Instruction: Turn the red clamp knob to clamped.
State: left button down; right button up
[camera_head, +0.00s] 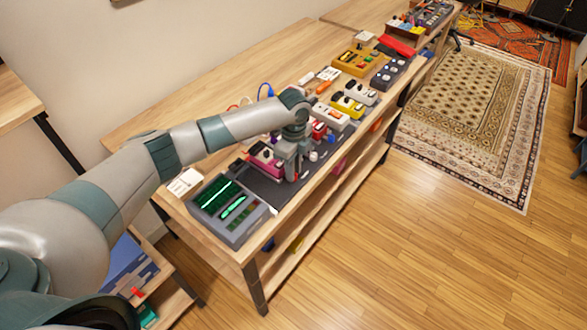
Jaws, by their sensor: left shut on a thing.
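My left arm reaches in from the left over a long wooden bench (150,112) with pedals and devices on it. My left gripper (292,174) points down at the dark board (262,186) near the bench's front edge. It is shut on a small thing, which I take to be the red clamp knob. The fingers hide the knob, so its turn position cannot be read. A pink pedal (265,156) is just left of the fingers, and a red pedal (318,131) is just behind them. My right gripper is not in view.
A grey device with green screens (229,210) stands at the bench's near end, beside a white card (185,182). White, yellow and brown pedals line the bench farther back. A lower shelf runs underneath. The wooden floor and patterned rug (470,110) at right are clear.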

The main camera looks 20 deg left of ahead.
pick_arm(q)
jog(key=shift+r+m, duration=0.1)
jog(key=shift+m, duration=0.5)
jog(key=c, duration=1.9)
grip_release()
jog(key=shift+o, duration=0.2)
jog(key=shift+r, duration=0.45)
notch_tip(320, 180, up, 16)
jog(key=b, duration=0.4)
jog(key=shift+r, duration=0.25)
